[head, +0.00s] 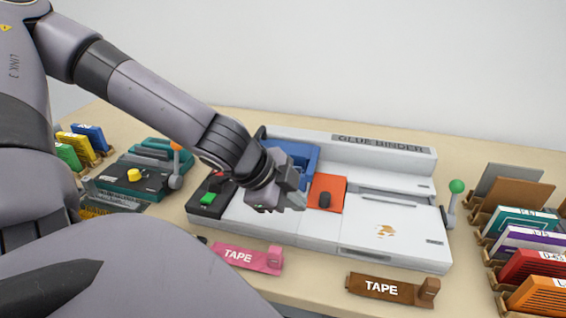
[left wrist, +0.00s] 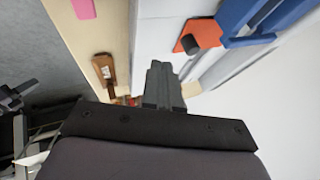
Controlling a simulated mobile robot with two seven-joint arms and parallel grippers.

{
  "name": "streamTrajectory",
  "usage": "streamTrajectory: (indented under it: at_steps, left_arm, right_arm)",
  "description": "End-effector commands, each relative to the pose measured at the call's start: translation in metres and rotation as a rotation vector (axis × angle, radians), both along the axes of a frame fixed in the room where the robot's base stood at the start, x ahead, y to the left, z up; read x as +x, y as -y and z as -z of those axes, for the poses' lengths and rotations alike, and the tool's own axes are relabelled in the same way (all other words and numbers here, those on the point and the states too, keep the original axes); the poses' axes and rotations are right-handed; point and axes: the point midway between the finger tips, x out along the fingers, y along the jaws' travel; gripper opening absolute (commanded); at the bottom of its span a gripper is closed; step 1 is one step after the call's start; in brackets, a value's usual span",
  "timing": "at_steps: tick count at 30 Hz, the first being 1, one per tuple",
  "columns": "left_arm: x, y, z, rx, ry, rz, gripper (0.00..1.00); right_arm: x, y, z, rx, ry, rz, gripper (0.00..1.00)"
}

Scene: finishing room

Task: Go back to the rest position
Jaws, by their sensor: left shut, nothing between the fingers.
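My left arm reaches in from the left in the head view, with its left gripper (head: 290,200) over the left part of the white glue binder (head: 385,210). The left gripper is shut and empty. Its closed fingers (left wrist: 162,85) show in the left wrist view, with the binder's white body beyond them. Next to the gripper are the binder's orange plate (head: 328,188) with a dark knob and a blue part (head: 300,152) behind, partly hidden by the arm. I cannot tell the exact height above the binder. My right gripper is in neither view.
A pink tape dispenser (head: 248,258) and a brown one (head: 385,289) lie before the binder. A green-knobbed lever (head: 455,200) stands at its right. Racks of books (head: 525,240) fill the right side. A teal device (head: 125,182) and small coloured books (head: 85,140) stand left.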

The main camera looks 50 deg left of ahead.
Motion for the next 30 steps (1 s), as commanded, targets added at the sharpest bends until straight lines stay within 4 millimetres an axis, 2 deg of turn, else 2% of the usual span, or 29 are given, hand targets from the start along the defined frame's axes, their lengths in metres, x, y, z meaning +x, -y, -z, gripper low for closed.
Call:
streamTrajectory:
  at_steps: [1, 3, 12, 30]
  left_arm:
    - [-0.003, -0.001, -0.009, 0.0, 0.004, 0.0, 0.0]
    - [-0.007, -0.002, -0.014, 0.001, 0.004, 0.001, 0.0]
    - [-0.02, -0.006, -0.029, 0.0, 0.002, 0.001, 0.0]
    - [-0.022, -0.006, -0.03, 0.0, 0.0, 0.0, 0.0]
  right_arm:
    - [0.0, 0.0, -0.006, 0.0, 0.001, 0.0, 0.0]
    - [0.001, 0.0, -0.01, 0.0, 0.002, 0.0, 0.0]
    - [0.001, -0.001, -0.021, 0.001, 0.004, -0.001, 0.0]
    - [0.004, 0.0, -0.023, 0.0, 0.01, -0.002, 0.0]
